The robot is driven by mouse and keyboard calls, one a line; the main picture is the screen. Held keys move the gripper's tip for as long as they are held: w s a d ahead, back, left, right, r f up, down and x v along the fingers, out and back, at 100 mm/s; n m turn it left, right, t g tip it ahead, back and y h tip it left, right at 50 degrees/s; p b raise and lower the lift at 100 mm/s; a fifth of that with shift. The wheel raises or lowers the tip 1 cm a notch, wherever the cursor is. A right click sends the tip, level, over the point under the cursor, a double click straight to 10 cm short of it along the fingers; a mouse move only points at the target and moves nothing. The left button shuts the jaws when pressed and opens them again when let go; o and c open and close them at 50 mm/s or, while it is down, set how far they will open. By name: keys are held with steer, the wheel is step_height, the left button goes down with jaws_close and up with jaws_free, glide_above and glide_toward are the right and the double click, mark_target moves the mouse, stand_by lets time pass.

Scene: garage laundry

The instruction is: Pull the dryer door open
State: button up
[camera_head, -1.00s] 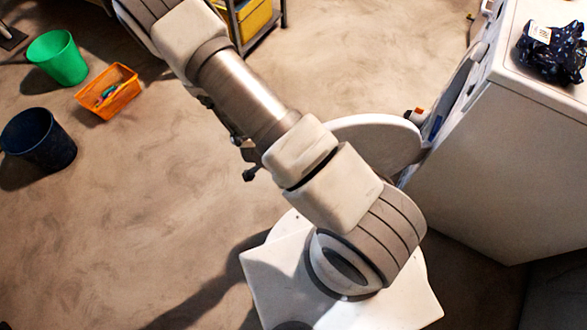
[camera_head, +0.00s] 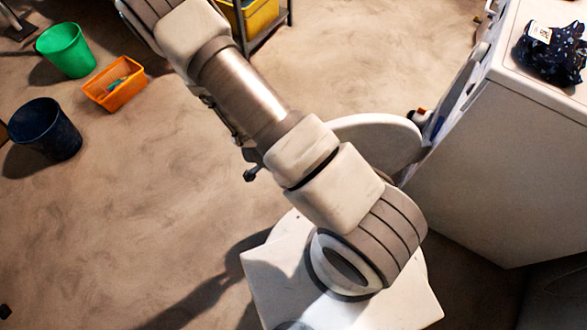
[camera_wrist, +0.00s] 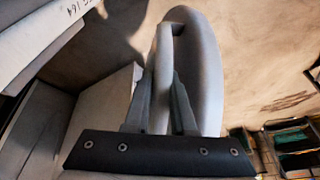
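The white dryer (camera_head: 480,160) stands at the right in the head view. Its rounded door (camera_head: 375,135) stands out from the front, clearly open, partly hidden behind my arm. In the wrist view the door (camera_wrist: 208,65) is a grey rounded panel seen nearly edge-on, with its bar handle (camera_wrist: 164,75) towards me. My gripper (camera_wrist: 163,85) has one finger on each side of the handle, with little or no gap, and appears shut on it. The fingers are not clearly visible in the head view.
A green bin (camera_head: 65,50), an orange basket (camera_head: 115,85) and a dark blue bin (camera_head: 45,130) stand on the floor at left. A shelf with a yellow crate (camera_head: 245,15) is at the top. Dark patterned cloth (camera_head: 550,52) lies on the dryer. The floor at left centre is clear.

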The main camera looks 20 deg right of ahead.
steer(key=shift+o, duration=0.7)
steer(key=shift+d, duration=0.2)
steer(key=shift+a, duration=0.1)
steer(key=p+v, duration=1)
steer(key=v, duration=0.7)
steer(key=shift+r+p, duration=0.2)
steer(key=shift+p, duration=0.1)
